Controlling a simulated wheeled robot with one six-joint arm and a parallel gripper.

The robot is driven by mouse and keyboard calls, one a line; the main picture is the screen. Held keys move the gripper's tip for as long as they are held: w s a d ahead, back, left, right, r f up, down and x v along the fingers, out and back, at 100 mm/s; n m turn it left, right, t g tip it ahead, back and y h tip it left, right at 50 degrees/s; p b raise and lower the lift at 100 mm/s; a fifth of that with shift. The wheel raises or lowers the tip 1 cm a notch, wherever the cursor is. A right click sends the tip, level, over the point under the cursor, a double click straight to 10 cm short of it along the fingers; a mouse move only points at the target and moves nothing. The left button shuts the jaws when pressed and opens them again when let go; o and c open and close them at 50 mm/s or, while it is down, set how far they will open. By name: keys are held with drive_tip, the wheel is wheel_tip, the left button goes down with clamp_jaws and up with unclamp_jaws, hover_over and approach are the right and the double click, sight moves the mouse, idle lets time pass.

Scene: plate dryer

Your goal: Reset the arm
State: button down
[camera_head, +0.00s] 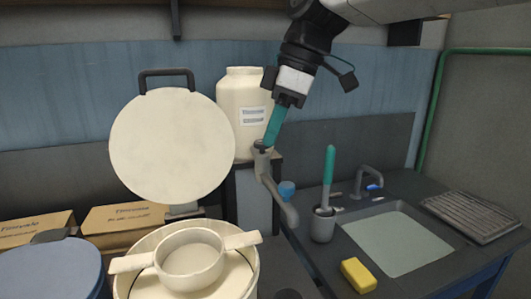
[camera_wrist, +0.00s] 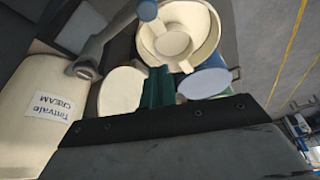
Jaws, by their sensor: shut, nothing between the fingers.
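My gripper (camera_head: 270,134) hangs at the upper middle, its teal fingers pointing down and together, with nothing between them. Its fingertips appear close to the upper end of a grey lever or spout (camera_head: 277,192); I cannot tell whether they touch. In the wrist view the shut fingers (camera_wrist: 160,88) show at the centre, and the grey lever (camera_wrist: 100,42) lies to their upper left. A round cream lid (camera_head: 170,146) with a black handle stands raised, left of my gripper. Below it is a cream drum (camera_head: 130,281) with a two-armed ring (camera_head: 193,262) on top.
A cream jar (camera_head: 231,97) stands behind my gripper. At right are a sink (camera_head: 398,243), a cup (camera_head: 322,228) with a teal-handled tool, a yellow sponge (camera_head: 358,275) and a drain rack (camera_head: 470,216). Cardboard boxes (camera_head: 125,217) and a blue-grey round top (camera_head: 50,270) are left.

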drive_tip(key=shift+d+r, duration=0.15)
drive_tip(key=shift+r, duration=0.3)
drive_tip(key=f+m, duration=0.1)
drive_tip(key=d+f+m, duration=0.1)
drive_tip(key=s+f+m, duration=0.1)
drive_tip(key=shift+d+f+m+h, duration=0.2)
drive_tip(key=shift+f+m+h, duration=0.05)
drive_tip(key=shift+m+h, duration=0.15)
drive_tip(key=s+d+f+m+h, duration=0.1)
drive_tip(key=s+d+f+m, duration=0.5)
drive_tip(key=s+d, duration=0.3)
drive_tip(key=s+d+f+m+t+h, duration=0.1)
drive_tip(key=s+d+f+m+h, duration=0.1)
drive_tip(key=s+d+f+m, duration=0.5)
drive_tip(key=s+d+f, duration=0.2)
drive_tip(key=d, duration=0.2)
drive_tip(key=shift+s+d, duration=0.25)
drive_tip(key=shift+s, duration=0.15)
